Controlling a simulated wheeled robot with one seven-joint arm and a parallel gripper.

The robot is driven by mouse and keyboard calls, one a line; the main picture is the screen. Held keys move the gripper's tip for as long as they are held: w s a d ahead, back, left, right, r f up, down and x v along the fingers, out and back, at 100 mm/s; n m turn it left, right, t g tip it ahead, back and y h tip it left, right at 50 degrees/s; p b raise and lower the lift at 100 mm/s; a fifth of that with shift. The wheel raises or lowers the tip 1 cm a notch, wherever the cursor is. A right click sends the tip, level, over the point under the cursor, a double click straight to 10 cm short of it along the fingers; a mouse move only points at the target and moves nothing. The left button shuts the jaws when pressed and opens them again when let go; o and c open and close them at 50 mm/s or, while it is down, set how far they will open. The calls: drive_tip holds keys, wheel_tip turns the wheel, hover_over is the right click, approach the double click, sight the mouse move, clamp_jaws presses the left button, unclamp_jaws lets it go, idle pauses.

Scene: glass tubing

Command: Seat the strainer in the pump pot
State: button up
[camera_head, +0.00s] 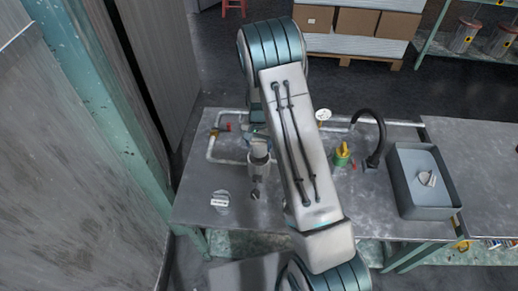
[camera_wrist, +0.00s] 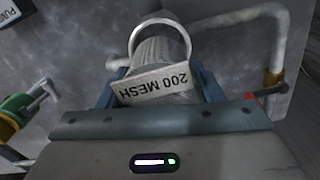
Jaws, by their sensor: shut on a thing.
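The strainer (camera_wrist: 160,48) is a ribbed pale cylinder with a plate labelled "200 MESH" (camera_wrist: 155,85), upside down in the wrist view. My gripper (camera_wrist: 160,92) is shut on it, with a blue finger at each side of the plate. A pale ring (camera_wrist: 163,22) shows beyond the ribbed part; I cannot tell whether it belongs to the strainer or to a pot. In the head view a whitish upright cylinder (camera_head: 259,166) shows left of my arm, above the bench. I cannot tell the pump pot apart there, nor whether the strainer touches it.
A clear round piece with a white label (camera_head: 220,201) lies on the metal bench (camera_head: 205,180). White piping (camera_head: 212,152) runs behind. Right of my arm are a green and yellow fitting (camera_head: 342,155), a black curved spout (camera_head: 378,130) and a grey bin (camera_head: 425,208). The bench's front left is mostly clear.

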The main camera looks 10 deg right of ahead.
sight(259, 152)
wheel_tip(259, 152, down, 4)
drive_tip(key=shift+r+p, duration=0.15)
drive_tip(key=shift+p, duration=0.25)
drive_tip(key=shift+f, duration=0.2)
drive_tip(key=shift+f+b, duration=0.35)
drive_tip(key=shift+b, duration=0.25)
drive_tip(key=shift+f, duration=0.15)
drive_tip(key=o, duration=1)
drive_tip(key=shift+o, duration=0.2)
